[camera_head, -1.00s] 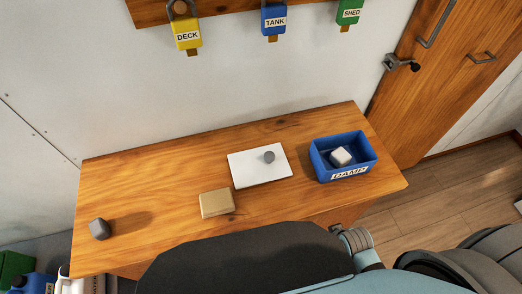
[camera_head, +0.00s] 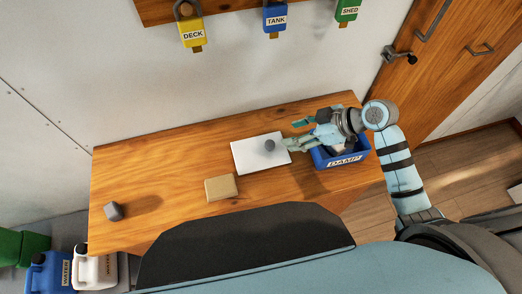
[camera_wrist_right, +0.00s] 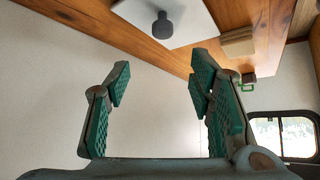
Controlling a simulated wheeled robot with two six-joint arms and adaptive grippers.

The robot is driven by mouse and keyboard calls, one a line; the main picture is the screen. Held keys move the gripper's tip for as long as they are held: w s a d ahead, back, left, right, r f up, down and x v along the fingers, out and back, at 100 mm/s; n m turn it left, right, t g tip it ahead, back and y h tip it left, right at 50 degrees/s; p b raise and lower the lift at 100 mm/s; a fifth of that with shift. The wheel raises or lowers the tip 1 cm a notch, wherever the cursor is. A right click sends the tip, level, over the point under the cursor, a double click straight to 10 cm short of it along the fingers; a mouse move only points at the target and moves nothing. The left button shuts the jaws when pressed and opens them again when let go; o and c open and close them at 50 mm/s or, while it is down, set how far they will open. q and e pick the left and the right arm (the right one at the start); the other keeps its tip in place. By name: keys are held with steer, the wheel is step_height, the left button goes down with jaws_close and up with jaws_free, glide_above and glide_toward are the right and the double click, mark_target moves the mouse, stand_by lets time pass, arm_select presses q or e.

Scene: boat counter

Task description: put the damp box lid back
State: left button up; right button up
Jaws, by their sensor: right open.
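The lid is a white flat plate (camera_head: 252,156) with a grey round knob (camera_head: 269,146), lying on the wooden counter. The lid and its knob also show at the top of the right wrist view (camera_wrist_right: 163,25). The blue box marked DAMP (camera_head: 347,161) stands to the right of the lid, its top open and partly hidden by my right arm. My right gripper (camera_head: 293,134) is open and empty, over the gap between lid and box, with its fingers pointing left toward the knob. My left gripper is not in view.
A tan block (camera_head: 221,188) lies in front of the lid. Padlocks, including the yellow DECK one (camera_head: 192,33), hang on the wall board. The counter's left part is mostly clear.

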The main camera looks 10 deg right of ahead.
mark_target(270, 143)
steer(key=x, duration=1)
steer(key=shift+s+d+f, duration=0.1)
steer(key=shift+s+f, duration=0.2)
steer(key=shift+f, duration=0.2)
jaws_close()
